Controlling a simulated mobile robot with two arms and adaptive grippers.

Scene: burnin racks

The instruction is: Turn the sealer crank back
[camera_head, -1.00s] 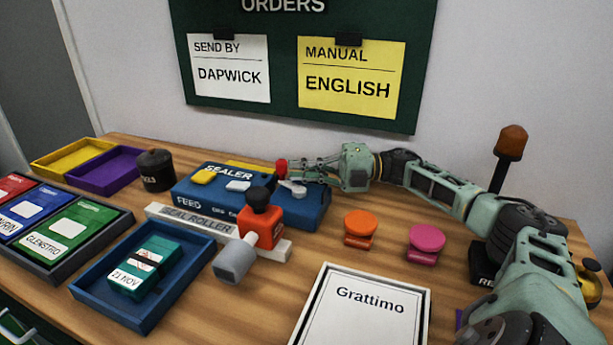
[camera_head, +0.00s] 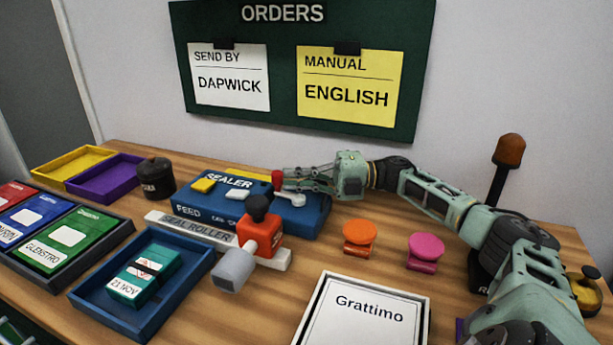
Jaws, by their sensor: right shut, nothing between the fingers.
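The blue sealer (camera_head: 312,222) sits toward the back of the wooden table. Its crank has a light grey arm (camera_head: 291,199) and an upright red knob (camera_head: 278,178) near the back right of its top. My right gripper (camera_head: 287,179) reaches in from the right, low over the sealer. It is shut and empty, with its fingertips right beside the red knob. I cannot tell whether they touch it. My left gripper is not in view.
The seal roller (camera_head: 187,229) with an orange block and black knob stands in front of the sealer. A blue tray (camera_head: 192,284) holds a teal box. Orange (camera_head: 359,234) and pink (camera_head: 426,248) stamps stand right. A black canister (camera_head: 156,178) stands left of the sealer.

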